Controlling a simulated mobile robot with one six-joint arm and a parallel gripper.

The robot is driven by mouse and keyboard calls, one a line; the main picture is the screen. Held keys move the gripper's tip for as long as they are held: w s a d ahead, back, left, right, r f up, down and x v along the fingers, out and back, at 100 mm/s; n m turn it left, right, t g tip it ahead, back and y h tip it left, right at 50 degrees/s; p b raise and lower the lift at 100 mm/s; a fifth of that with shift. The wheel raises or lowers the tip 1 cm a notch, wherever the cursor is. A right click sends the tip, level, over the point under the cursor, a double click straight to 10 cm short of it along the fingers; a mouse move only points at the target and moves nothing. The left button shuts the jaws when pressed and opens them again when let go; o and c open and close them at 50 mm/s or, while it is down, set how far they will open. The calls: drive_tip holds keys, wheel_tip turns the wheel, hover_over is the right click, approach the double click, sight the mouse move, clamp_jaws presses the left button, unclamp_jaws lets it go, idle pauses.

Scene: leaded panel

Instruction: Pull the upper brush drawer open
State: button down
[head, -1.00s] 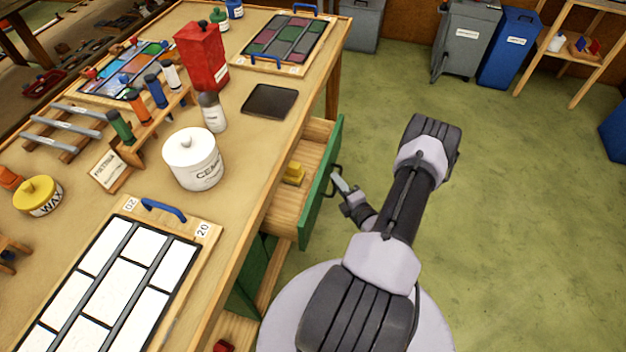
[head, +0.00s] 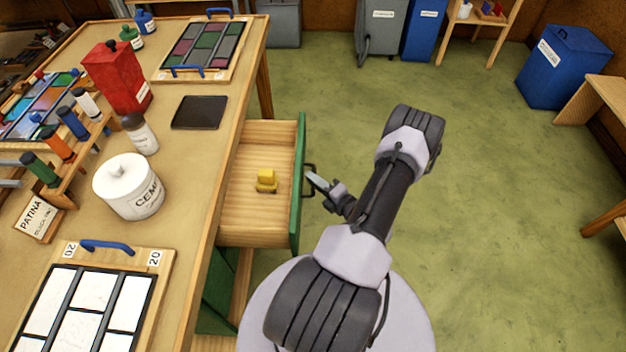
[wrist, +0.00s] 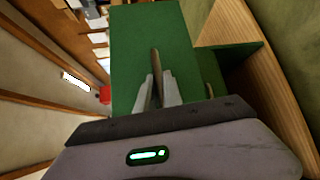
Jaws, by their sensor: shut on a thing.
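The upper brush drawer (head: 248,228) stands pulled well out from the bench, with a green front and a wooden inside. A small yellow object (head: 266,180) lies in it. The dark handle (head: 310,181) is on the outer side of the green front. My gripper (head: 318,182) is at this handle, and in the wrist view my gripper (wrist: 157,92) is shut on the handle (wrist: 157,70), with the green drawer front (wrist: 135,40) behind it. The exact finger contact is small in the head view.
The bench top holds a white cement pot (head: 128,190), a red can (head: 115,80), a dark tray (head: 200,112) and a panel with white panes (head: 95,290). A blue bin (head: 565,65) stands at the back right. The green floor right of my arm is clear.

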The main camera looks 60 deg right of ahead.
drive_tip(key=c, duration=1.5)
unclamp_jaws()
drive_tip(key=shift+d, duration=0.1)
drive_tip(key=shift+s, duration=0.1)
drive_tip(key=p+v, duration=0.4)
drive_tip(key=v, duration=1.3)
